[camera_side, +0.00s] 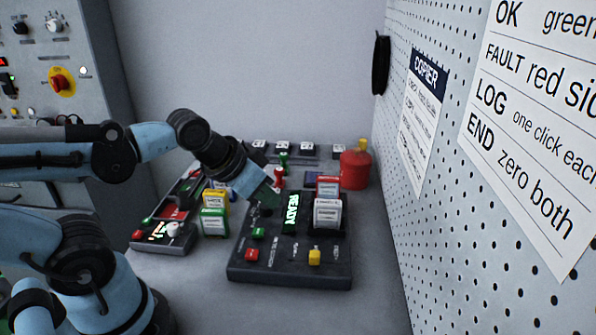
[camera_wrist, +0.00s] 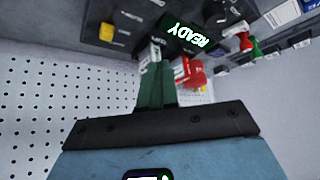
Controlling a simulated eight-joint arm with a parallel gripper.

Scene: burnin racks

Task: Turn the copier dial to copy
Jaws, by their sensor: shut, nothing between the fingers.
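The copier looks to be the dark sloped box (camera_side: 290,272) on the bench, with a lit READY display (camera_side: 292,213). The display also shows in the wrist view (camera_wrist: 187,33). Cards stand upright at the box's right, a white one (camera_side: 327,213) and a red one behind it. A yellow knob (camera_side: 314,256) sits at the front right of the box; I cannot tell whether it is the dial. My gripper (camera_side: 272,200) is shut and empty, tilted down over the box's back left, left of the display. Its green fingers (camera_wrist: 156,70) hide what lies under them, and no dial marking is readable.
A green button (camera_side: 258,233) and a red button (camera_side: 251,255) are at the box's left. Coloured cards (camera_side: 214,221) and a tray (camera_side: 165,236) stand further left. A red canister (camera_side: 355,170) stands behind. A pegboard wall (camera_side: 400,220) bounds the right. The front bench is clear.

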